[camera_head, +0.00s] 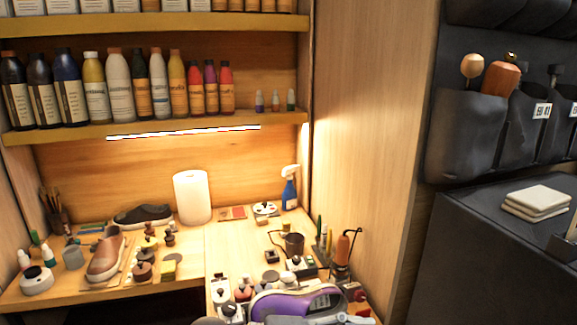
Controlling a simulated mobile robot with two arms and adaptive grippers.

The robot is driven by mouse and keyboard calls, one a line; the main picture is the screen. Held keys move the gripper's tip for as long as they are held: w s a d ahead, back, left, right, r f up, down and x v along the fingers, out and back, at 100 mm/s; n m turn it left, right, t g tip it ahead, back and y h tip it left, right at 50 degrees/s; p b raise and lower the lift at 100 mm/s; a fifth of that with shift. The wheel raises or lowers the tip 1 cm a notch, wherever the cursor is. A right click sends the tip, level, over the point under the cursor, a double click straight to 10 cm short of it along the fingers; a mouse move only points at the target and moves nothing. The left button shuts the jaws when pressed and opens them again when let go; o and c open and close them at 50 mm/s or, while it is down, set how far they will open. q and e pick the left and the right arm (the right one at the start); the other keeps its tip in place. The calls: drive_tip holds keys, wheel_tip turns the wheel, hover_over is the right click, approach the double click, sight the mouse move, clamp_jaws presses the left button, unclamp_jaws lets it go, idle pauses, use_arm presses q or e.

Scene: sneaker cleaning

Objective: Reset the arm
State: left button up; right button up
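A purple sneaker (297,303) with a pale sole lies at the bottom of the view, on the near end of the bench, partly cut off by the picture's lower edge. Grey mechanical-looking parts (342,319) show at the bottom edge beside it. They may belong to my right gripper, but too little shows to tell its opening or whether it touches the sneaker. My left gripper is not in view.
The wooden bench (190,262) holds a brown shoe (107,257), a dark shoe (143,215), a paper roll (192,197), a blue spray bottle (289,188) and several small jars. Bottles line the shelf (60,134) above. White cloths (537,201) lie on a dark surface at right.

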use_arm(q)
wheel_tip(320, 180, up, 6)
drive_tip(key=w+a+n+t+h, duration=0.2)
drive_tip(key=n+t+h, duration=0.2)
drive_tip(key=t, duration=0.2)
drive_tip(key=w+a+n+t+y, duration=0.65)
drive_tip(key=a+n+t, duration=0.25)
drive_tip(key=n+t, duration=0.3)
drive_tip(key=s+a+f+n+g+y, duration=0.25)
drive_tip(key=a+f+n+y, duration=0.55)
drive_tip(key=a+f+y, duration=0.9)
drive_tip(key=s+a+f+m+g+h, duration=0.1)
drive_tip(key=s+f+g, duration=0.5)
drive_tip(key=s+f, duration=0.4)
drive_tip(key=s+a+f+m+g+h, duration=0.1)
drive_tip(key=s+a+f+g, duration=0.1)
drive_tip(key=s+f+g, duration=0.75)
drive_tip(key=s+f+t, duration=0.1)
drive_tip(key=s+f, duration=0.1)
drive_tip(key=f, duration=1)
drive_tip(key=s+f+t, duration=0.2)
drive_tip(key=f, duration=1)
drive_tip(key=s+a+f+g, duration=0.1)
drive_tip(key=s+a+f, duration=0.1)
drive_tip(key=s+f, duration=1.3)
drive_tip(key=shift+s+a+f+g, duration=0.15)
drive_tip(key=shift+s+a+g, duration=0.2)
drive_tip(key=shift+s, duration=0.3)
